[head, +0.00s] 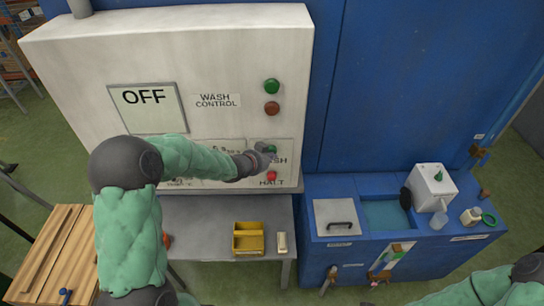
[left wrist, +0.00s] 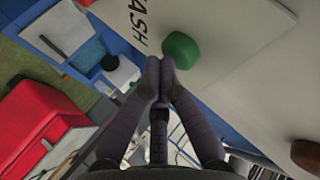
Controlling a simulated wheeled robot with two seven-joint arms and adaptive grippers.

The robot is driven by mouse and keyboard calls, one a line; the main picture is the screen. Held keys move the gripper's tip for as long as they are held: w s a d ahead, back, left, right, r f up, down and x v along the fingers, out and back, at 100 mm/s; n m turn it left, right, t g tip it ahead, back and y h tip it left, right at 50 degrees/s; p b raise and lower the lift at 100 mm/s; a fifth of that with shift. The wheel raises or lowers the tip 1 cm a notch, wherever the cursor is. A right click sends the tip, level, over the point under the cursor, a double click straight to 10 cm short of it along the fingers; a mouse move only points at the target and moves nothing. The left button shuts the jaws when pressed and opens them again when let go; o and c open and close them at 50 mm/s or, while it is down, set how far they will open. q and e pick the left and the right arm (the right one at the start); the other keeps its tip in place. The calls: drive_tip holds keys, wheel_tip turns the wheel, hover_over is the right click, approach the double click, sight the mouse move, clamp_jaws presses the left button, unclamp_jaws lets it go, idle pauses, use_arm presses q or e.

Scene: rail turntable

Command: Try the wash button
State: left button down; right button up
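The wash button is a green knob (head: 269,149) on the lower right panel of the white cabinet (head: 75,60), by a partly covered label ending in "SH". My left gripper (head: 263,157) is at this button and partly overlaps it. In the left wrist view the green button (left wrist: 181,50) stands just past the fingertips (left wrist: 159,65), beside the word "WASH". The fingers are together with nothing between them. I cannot tell whether they touch the button. A display (head: 148,97) reads "OFF". My right arm shows at the lower right, its gripper out of view.
A red button (head: 271,176) sits just below, near "HALT". Green (head: 272,86) and dull red (head: 272,108) round fittings are higher up. Below stands a grey table (head: 205,238) with a yellow bin (head: 248,240). A blue sink unit (head: 330,262) is at the right.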

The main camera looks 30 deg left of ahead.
use_arm(q)
drive_tip(key=shift+s+d+r+b, duration=0.1)
drive_tip(key=shift+s+d+b, duration=0.3)
drive_tip(key=shift+s, duration=0.2)
drive_tip(key=shift+s+d+f+b, duration=0.1)
drive_tip(key=shift+s+d+b, duration=0.2)
drive_tip(key=shift+s+b, duration=0.25)
drive_tip(key=shift+s+d+r+b, duration=0.1)
drive_tip(key=shift+s+d+b, duration=0.3)
drive_tip(key=shift+s, duration=0.25)
drive_tip(key=s+d+f+n+g+h+b, duration=0.1)
drive_tip(key=d+f+n+b, duration=0.15)
drive_tip(key=f, duration=0.55)
drive_tip(key=s+d+f+n+g+b, duration=0.1)
drive_tip(key=d+f+g+b, duration=0.2)
drive_tip(key=f, duration=0.6)
drive_tip(key=s+d+f+n+g+b, duration=0.2)
drive_tip(key=s+d+f, duration=0.3)
drive_tip(key=f, duration=0.5)
drive_tip(key=s+d+f+n+g+h+b, duration=0.1)
drive_tip(key=s+d+f+n+g+b, duration=0.1)
drive_tip(key=s+d+f+b, duration=0.3)
drive_tip(key=s+d+f+n+g+h+b, duration=0.1)
drive_tip(key=s+d+f+n+g+b, duration=0.2)
drive_tip(key=s+d+f, duration=0.4)
drive_tip(key=s+f+b, duration=0.1)
drive_tip(key=s+f, duration=0.3)
drive_tip(key=f, duration=0.6)
drive_tip(key=shift+f, duration=0.2)
